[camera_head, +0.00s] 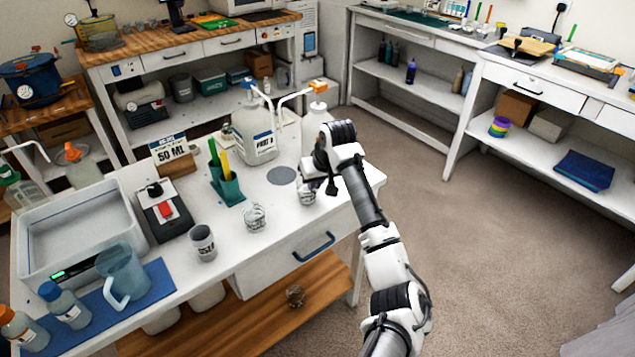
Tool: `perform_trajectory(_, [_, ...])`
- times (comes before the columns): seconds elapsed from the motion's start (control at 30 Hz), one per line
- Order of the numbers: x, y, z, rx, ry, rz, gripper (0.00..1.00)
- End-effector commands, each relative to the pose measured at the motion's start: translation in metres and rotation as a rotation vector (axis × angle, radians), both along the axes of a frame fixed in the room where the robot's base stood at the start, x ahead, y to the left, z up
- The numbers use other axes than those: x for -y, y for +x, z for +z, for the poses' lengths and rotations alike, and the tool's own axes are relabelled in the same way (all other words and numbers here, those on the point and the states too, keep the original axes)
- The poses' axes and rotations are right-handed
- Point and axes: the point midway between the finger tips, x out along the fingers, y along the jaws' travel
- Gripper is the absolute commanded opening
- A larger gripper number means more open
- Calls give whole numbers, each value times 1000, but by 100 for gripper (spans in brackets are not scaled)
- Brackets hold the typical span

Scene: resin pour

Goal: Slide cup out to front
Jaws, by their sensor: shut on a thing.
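My gripper (315,186) is at the right part of the white table (160,275), low over its top. It is shut on a small clear cup (305,198) with dark markings, which is partly hidden by the gripper. The cup stands near the table's front right edge, in front of the white pump bottles. Whether it touches the tabletop is hard to tell. A second clear cup (255,217) with markings stands apart, to the left, near the front edge.
A white jug with a pump (254,135) and another pump bottle (316,120) stand behind my gripper. A grey disc (282,175) lies left of it. The front right tabletop is narrow.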

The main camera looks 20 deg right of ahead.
Motion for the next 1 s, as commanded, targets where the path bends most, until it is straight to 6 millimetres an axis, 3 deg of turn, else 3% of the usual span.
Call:
perform_trajectory(0.27, [0, 0, 0, 0, 0, 0, 0])
perform_trajectory(0.3, [0, 0, 0, 0, 0, 0, 13])
perform_trajectory(0.47, [0, 0, 0, 0, 0, 0, 33])
perform_trajectory(0.77, [0, 0, 1, 1, 0, 0, 33])
perform_trajectory(1.0, [4, -12, 30, 5, -2, 1, 33])
